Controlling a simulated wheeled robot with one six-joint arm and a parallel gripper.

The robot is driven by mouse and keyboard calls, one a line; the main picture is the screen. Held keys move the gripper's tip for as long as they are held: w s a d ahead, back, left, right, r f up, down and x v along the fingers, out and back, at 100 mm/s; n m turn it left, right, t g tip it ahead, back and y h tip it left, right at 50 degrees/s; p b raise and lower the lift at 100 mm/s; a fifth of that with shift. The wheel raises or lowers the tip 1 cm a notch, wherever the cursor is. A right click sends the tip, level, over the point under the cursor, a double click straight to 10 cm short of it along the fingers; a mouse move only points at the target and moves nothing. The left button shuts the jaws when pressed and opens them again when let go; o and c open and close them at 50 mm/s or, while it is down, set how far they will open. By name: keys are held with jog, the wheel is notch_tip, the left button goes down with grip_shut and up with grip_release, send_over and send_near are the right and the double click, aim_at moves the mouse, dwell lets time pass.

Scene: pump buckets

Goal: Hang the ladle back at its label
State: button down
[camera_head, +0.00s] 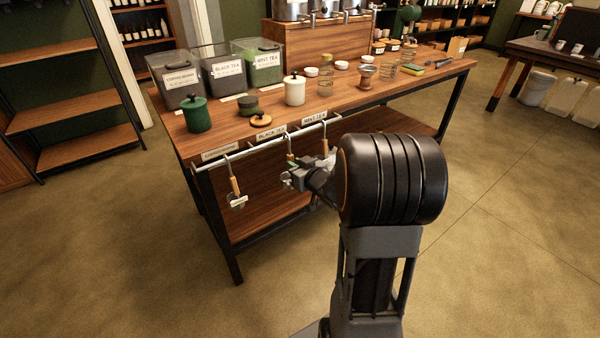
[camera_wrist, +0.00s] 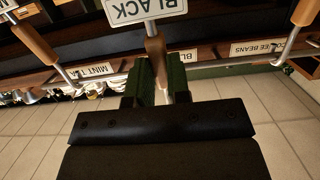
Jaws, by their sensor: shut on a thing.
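My gripper (camera_head: 290,176) is shut on the wooden handle of a ladle (camera_wrist: 155,52), in front of the table's rail. In the wrist view the two green finger pads (camera_wrist: 154,84) sit on either side of the handle. The ladle's tag (camera_wrist: 147,9) reads BLACK, upside down. Its metal hook rises close to the rail (camera_head: 260,148) below the BLACK TEA label (camera_head: 271,132); I cannot tell whether it rests on the rail. In the wrist view, the matching label (camera_wrist: 183,56) is partly hidden behind the handle. The ladle's bowl is not clearly visible.
A ladle (camera_head: 235,187) hangs on the left below the coffee beans label (camera_head: 220,153). Another ladle (camera_head: 325,146) hangs on the right below the MINT TEA label (camera_head: 314,117). Jars and bins stand on the tabletop (camera_head: 345,108). The floor in front is clear.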

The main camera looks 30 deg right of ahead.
jog(key=shift+w+a+f+b, duration=0.1)
jog(key=shift+w+f+b, duration=0.4)
jog(key=shift+w, duration=0.25)
jog(key=shift+w+a+f+b, duration=0.1)
jog(key=shift+w+f+b, duration=0.35)
jog(key=shift+w, duration=0.3)
jog(key=shift+w+a+f+b, duration=0.1)
jog(key=shift+w+f+b, duration=0.35)
jog(key=shift+w, duration=0.3)
jog(key=c, duration=1)
grip_release()
jog(key=shift+s, duration=0.1)
